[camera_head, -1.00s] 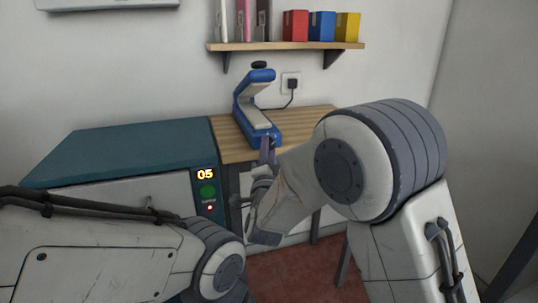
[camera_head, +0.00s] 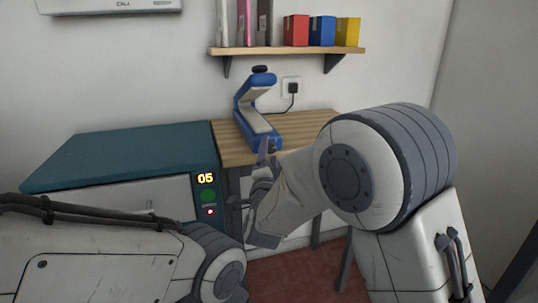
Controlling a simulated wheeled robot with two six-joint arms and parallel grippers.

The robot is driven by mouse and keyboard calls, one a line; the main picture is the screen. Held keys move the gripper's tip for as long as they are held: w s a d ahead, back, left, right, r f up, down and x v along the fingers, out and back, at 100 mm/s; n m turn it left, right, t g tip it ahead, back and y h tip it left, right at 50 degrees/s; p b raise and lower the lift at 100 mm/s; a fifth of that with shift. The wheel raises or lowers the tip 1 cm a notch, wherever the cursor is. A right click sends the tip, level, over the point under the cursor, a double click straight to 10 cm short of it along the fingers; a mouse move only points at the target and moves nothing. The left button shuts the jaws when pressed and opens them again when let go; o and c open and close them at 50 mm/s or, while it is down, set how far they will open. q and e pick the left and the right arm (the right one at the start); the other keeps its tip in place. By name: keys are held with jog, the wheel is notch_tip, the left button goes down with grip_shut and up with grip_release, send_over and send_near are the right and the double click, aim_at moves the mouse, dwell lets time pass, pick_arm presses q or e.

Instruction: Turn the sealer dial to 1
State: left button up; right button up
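The blue sealer (camera_head: 259,117) with a pale inner strip stands on the wooden table, its upper arm raised and a black knob on top. A small dark round part, which looks like the dial, shows at its front end (camera_head: 273,144); its number cannot be read. My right gripper (camera_head: 265,154) is right at this front end and partly covers it. Its fingers are small and seen nearly end-on, so I cannot tell whether they touch or grip the dial. My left arm crosses the lower left, but its gripper is out of view.
The wooden table (camera_head: 310,127) has free room right of the sealer. A teal cabinet (camera_head: 120,155) with a lit "05" display (camera_head: 205,179) stands to its left. A wall shelf (camera_head: 290,50) holds rolls and coloured boxes. A black cord runs to a wall socket (camera_head: 292,88).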

jog(key=s+f+b, duration=0.2)
jog(key=s+b, duration=0.2)
jog(key=s, duration=0.6)
jog(key=shift+s+a, duration=0.15)
